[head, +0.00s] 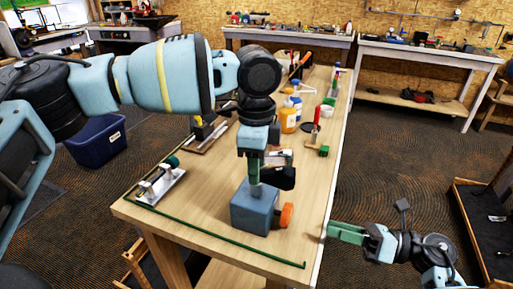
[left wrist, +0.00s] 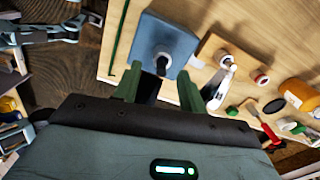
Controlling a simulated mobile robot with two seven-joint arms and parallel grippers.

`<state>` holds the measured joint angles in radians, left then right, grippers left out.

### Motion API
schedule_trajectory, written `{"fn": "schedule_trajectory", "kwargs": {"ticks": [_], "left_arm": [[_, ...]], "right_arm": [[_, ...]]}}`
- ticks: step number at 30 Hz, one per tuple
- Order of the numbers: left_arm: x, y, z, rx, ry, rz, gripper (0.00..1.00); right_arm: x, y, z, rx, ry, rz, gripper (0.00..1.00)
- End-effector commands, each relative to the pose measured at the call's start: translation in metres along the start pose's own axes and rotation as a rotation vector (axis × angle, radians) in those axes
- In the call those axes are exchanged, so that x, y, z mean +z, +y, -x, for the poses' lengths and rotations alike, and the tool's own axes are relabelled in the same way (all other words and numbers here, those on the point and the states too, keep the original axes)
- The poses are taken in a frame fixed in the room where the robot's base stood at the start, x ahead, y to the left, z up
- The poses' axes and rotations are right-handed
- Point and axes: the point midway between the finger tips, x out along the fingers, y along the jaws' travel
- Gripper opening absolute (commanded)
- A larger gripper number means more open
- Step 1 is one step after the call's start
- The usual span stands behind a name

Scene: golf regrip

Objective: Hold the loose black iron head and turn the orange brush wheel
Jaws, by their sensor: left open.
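A blue-grey box (head: 254,210) stands on the near end of the wooden table, with an orange brush wheel (head: 287,215) on its right side. My left gripper (head: 255,180) points down just above the box. In the left wrist view its green fingers (left wrist: 158,88) are apart, with the box (left wrist: 148,38) beyond them and a grey round fitting (left wrist: 164,60) on it. A dark piece (left wrist: 147,90) shows between the fingers; I cannot tell if it is the black iron head or if it is touched. My right gripper (head: 347,232) hangs beside the table's right edge.
A white stand (head: 160,187) with a green-ended part is at the near left. A thin green strip (head: 220,240) runs along the table's near edges. The table top (head: 200,222) left of the box is clear.

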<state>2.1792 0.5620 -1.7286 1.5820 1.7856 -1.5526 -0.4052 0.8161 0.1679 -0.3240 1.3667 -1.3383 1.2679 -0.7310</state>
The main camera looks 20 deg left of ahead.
Motion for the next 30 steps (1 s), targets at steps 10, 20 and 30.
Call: {"fn": "schedule_trajectory", "kwargs": {"ticks": [10,20,30], "left_arm": [[0.0,0.0,-0.017,0.0,0.0,-0.001,0.42],[0.0,0.0,-0.017,-0.001,0.0,-0.001,0.21],[-0.001,0.001,-0.017,0.001,0.001,-0.002,0.0]], "right_arm": [[0.0,0.0,0.0,0.0,0.0,0.0,0.36],[0.0,0.0,0.0,0.0,0.0,0.0,0.36],[0.0,0.0,0.0,0.0,0.0,0.0,0.36]]}}
